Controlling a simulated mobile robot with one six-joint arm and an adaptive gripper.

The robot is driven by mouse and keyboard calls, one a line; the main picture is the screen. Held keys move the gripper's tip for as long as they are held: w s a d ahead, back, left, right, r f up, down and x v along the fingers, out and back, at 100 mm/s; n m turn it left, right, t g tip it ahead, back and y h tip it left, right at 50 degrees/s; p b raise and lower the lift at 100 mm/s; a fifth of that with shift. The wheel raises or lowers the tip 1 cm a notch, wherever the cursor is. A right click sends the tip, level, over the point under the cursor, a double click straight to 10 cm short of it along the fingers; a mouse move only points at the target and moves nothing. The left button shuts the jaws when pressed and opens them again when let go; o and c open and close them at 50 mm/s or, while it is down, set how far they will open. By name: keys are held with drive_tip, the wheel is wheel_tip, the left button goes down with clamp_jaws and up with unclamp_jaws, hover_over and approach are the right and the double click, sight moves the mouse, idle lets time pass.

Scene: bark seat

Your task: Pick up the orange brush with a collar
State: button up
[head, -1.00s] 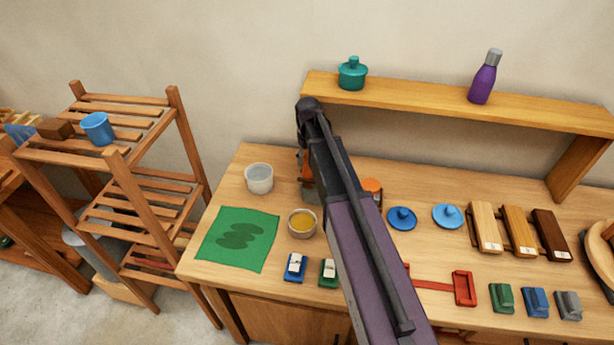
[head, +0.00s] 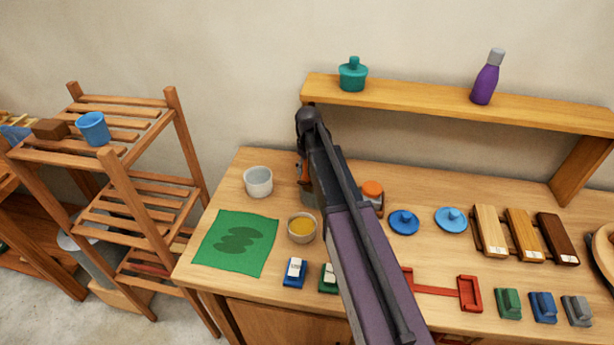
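A narrow orange piece (head: 302,168) with a greyish part below it shows at the left edge of my arm, above the back of the table. It may be the orange brush, but my arm covers much of it and I cannot make out a collar. My arm's dark far end (head: 308,120) is just above it, in front of the wall. My gripper's fingers are hidden behind the arm or too small to tell, so whether they are open or shut on the orange piece does not show.
A raised shelf (head: 420,101) spans the back. A slatted rack (head: 130,165) stands at left.

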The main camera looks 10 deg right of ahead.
clamp_jaws()
drive_tip(key=shift+r, duration=0.15)
wheel_tip(320, 180, up, 10)
drive_tip(key=p, duration=1)
idle(1.0)
